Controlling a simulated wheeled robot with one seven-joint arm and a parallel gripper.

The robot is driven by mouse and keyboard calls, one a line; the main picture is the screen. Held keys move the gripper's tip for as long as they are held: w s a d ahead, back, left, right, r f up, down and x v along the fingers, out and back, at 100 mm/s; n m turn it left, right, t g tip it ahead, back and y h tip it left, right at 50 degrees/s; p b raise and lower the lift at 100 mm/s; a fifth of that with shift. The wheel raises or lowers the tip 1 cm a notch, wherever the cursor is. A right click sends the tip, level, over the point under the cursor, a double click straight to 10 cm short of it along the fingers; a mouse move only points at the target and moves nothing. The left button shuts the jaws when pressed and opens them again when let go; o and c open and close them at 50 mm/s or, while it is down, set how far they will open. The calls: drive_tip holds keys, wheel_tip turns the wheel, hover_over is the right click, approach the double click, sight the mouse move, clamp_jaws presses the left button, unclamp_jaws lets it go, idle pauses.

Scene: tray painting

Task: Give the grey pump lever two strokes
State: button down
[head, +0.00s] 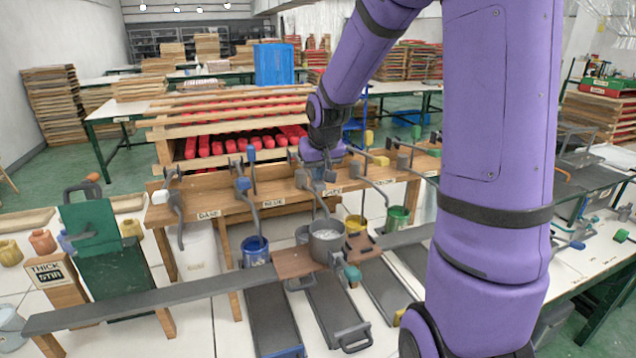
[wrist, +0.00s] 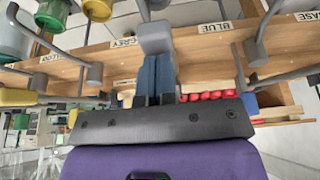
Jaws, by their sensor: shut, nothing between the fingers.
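In the wrist view the grey pump lever's block-shaped grey end (wrist: 155,38) is right at the tips of my gripper (wrist: 157,72). The shut blue fingers meet or overlap it in the picture; I cannot tell whether they touch. Nothing is between them. The GREY label (wrist: 124,42) is on the wooden bench edge beside it. In the head view my gripper (head: 322,165) is above the bench at the grey pump, and partly hides the lever. A grey pot (head: 327,243) with pale contents stands below the grey spout (head: 318,200).
The neighbouring blue lever (head: 243,184) is to the left and the yellow lever (head: 369,138) to the right, close by. The pot stands on a brown board (head: 292,262) over a long grey rail (head: 150,300).

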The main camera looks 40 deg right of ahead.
drive_tip(key=shift+r, duration=3.4)
drive_tip(key=shift+s+a+r, duration=0.1)
drive_tip(key=shift+a, duration=0.05)
drive_tip(key=s+a+r+n, duration=0.1)
drive_tip(key=s+a, duration=0.3)
drive_tip(key=s, duration=0.4)
drive_tip(key=s+a+r+n+t, duration=0.1)
drive_tip(key=s+a+r, duration=0.3)
drive_tip(key=s, duration=0.5)
drive_tip(key=s+a+r+n+y, duration=0.1)
drive_tip(key=s+a, duration=0.3)
drive_tip(key=s, duration=0.5)
drive_tip(key=shift+s+a+r, duration=0.2)
drive_tip(key=shift+a+r, duration=0.2)
drive_tip(key=shift+r, duration=0.3)
